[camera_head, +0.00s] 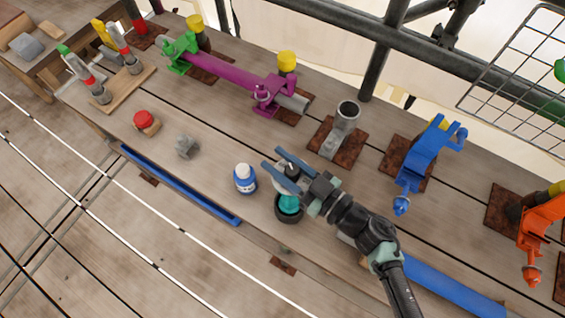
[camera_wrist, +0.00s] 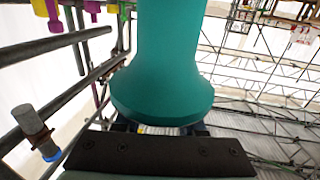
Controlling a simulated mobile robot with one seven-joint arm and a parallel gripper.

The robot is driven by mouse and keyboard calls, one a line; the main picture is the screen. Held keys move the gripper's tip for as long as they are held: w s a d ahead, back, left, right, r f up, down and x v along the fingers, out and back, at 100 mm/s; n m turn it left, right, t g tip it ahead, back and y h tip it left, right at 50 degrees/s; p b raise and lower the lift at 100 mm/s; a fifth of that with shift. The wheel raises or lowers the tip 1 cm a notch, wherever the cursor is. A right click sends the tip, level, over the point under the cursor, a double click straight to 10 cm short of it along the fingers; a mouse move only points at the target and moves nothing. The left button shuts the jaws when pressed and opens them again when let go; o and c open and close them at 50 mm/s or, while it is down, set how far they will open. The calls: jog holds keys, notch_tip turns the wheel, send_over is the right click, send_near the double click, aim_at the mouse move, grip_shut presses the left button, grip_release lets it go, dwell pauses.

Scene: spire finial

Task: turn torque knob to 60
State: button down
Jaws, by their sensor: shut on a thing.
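A teal tool (camera_head: 289,203) stands in a round black holder (camera_head: 289,214) near the front of the bench. My gripper (camera_head: 281,172) is at its top end, with its blue fingers on either side of a small grey and dark part, which I take to be the torque knob. The gripper is shut on it. In the wrist view, the tool's teal body (camera_wrist: 160,70) fills the middle and flares close to the fingers. The fingers are mostly hidden there behind the flare and a dark plate. No scale or number on the knob is readable.
A blue-and-white bottle (camera_head: 245,179) stands close left of the tool. A grey tube on a rusty plate (camera_head: 343,127) and a blue clamp (camera_head: 425,150) stand behind and right. A blue rail (camera_head: 180,185) edges the front. Bare planks lie between the grey nut-like piece (camera_head: 187,146) and bottle.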

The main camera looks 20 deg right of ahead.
jog(key=y+b, duration=0.1)
jog(key=n+g+y+b, duration=0.2)
jog(key=shift+s+a+f, duration=0.2)
jog(key=shift+a+f, duration=0.05)
jog(key=shift+a, duration=0.05)
jog(key=shift+s+r+n+g+y+b, duration=0.1)
jog(key=shift+n+g+y+b, duration=0.3)
jog(key=shift+n+b, duration=0.1)
jog(key=shift+r, duration=0.1)
jog(key=c, duration=0.5)
grip_release()
jog(key=b+v, duration=0.4)
jog(key=v, duration=0.9)
